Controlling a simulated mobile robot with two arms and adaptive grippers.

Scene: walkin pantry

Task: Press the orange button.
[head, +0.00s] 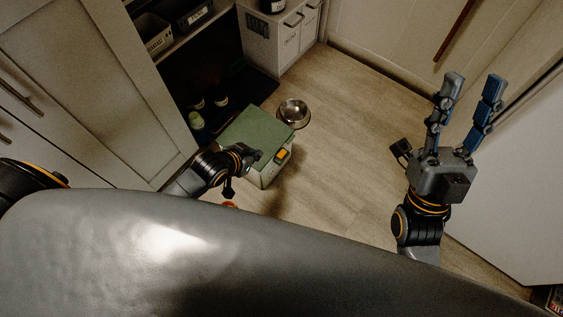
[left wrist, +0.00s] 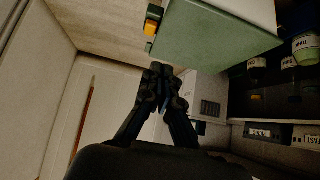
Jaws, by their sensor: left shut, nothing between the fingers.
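The orange button (head: 283,155) is on the side of a green-topped box (head: 252,128) standing on the floor. In the left wrist view the orange button (left wrist: 152,27) sits in a dark housing beside the green face of the box (left wrist: 215,40). My left gripper (head: 248,153) is shut and empty, over the near edge of the box, left of the button. In the left wrist view its fingertips (left wrist: 160,72) are together, with the button above them in the picture; contact is not visible. My right gripper (head: 472,92) is open and empty, well to the right.
A metal bowl (head: 294,113) is on the floor behind the box. Several bottles (head: 208,112) stand left of it by dark shelving. A white cabinet (head: 280,38) is at the back. Floor (head: 345,150) between the box and my right gripper is clear.

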